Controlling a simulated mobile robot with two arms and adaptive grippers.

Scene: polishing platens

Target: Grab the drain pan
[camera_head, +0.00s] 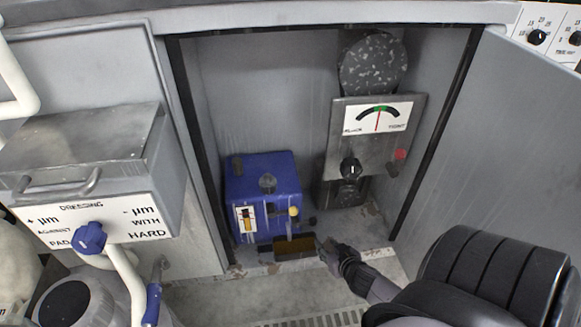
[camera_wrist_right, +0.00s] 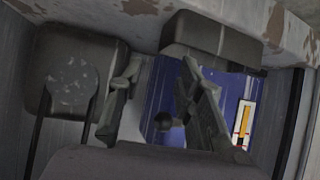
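The drain pan appears to be the small dark tray with a brownish inside (camera_head: 292,246), low at the front of the open cabinet, below the blue box (camera_head: 262,190). In the right wrist view a dark grey block (camera_wrist_right: 212,38), apparently the pan, lies just beyond the fingertips. My right gripper (camera_head: 328,250) is at the pan's right end in the head view; whether they touch I cannot tell. In the right wrist view its fingers (camera_wrist_right: 163,75) are apart, with nothing clearly held between them. My left gripper is not in view.
A gauge panel (camera_head: 377,138) with a black knob stands right of the blue box, under a speckled disc (camera_head: 372,64). The cabinet door (camera_head: 500,130) stands open at right. A dressing unit (camera_head: 80,150) and pipes are at left. A floor grate (camera_head: 315,319) lies in front.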

